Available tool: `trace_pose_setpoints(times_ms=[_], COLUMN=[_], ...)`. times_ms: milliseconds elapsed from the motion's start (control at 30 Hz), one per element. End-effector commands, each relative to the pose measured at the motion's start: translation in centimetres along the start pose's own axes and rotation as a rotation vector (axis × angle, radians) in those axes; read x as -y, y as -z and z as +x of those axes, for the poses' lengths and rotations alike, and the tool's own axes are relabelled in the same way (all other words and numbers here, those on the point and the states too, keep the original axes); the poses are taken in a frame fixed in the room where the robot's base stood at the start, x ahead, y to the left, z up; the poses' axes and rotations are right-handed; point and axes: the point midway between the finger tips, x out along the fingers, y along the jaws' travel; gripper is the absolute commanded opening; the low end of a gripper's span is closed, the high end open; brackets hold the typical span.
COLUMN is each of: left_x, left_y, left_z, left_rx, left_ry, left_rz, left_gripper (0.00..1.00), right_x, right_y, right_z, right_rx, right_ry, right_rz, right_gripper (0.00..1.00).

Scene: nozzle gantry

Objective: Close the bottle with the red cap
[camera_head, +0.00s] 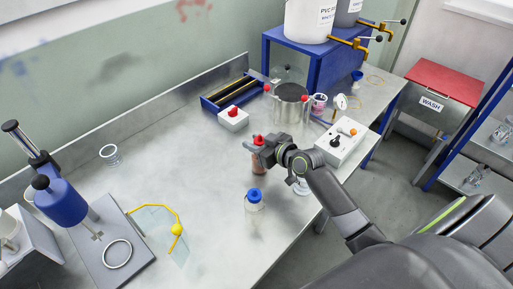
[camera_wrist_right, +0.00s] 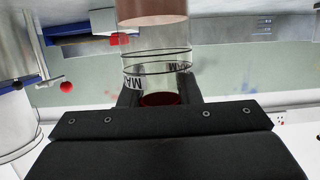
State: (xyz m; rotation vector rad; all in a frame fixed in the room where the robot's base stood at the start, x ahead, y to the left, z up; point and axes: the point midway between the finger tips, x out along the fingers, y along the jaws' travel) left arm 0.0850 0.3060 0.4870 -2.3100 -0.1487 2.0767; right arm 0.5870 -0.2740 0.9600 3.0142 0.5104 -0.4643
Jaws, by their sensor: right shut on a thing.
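My right gripper (camera_head: 259,150) is shut on the red cap (camera_head: 258,139), whose top shows just above the fingers. Directly below is a clear bottle with brown contents (camera_head: 258,167), standing on the grey bench. The right wrist view, upside down, shows the bottle's clear wall with its dark rings and lettering (camera_wrist_right: 156,66) and the brown contents (camera_wrist_right: 152,10). There the dark red underside of the cap (camera_wrist_right: 160,99) lies between the fingers (camera_wrist_right: 160,90). I cannot tell whether the cap is seated on the bottle's mouth. My left gripper is not in view.
A blue-topped bottle (camera_head: 254,200) stands in front. A steel pot (camera_head: 291,104), a red-button box (camera_head: 233,118) and a control box (camera_head: 341,143) are behind. A blue press (camera_head: 62,202) and yellow-edged clear sheet (camera_head: 158,225) are left. The bench's middle is clear.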

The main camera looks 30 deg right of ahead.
Motion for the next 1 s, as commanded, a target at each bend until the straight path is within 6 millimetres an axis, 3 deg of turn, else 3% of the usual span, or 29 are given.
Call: trace_pose_setpoints(times_ms=[300, 500, 900, 933, 1000], left_x=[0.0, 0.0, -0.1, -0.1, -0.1], left_y=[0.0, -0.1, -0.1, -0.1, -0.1], left_z=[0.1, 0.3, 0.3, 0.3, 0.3], left_rx=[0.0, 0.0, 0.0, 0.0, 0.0], left_ry=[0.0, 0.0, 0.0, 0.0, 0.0], left_rz=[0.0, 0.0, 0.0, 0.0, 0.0], left_gripper=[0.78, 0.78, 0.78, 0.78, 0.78], right_x=[0.0, 0.0, 0.0, 0.0, 0.0], right_y=[6.1, 8.7, 9.2, 9.2, 9.2], right_z=[-1.8, -2.6, -2.8, -2.8, -2.8], right_rx=[-0.009, -0.008, -0.006, -0.006, -0.006], right_ry=[0.0, -0.001, 0.0, 0.0, 0.0], right_rz=[-0.008, -0.005, -0.001, -0.001, -0.001], right_gripper=[0.0, 0.0, 0.0, 0.29, 0.2])
